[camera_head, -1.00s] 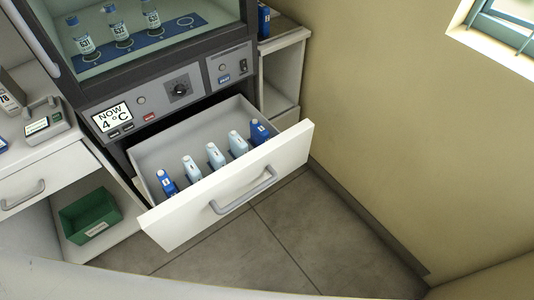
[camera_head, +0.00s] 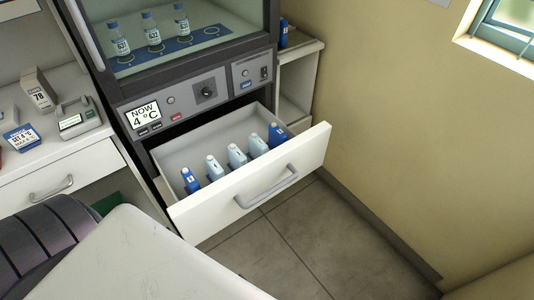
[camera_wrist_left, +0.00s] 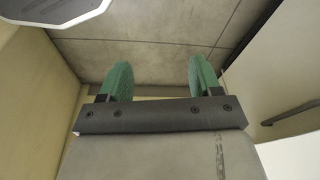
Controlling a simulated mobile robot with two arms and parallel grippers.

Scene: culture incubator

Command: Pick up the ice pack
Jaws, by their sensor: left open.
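The gripper itself is not visible in the head view. My right gripper is in neither view.
The incubator (camera_head: 150,92) holds several bottles behind glass above the drawer. A counter (camera_head: 60,150) with a grey device (camera_head: 78,118) and boxes is at left. Tiled floor (camera_head: 290,240) is clear before the drawer.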

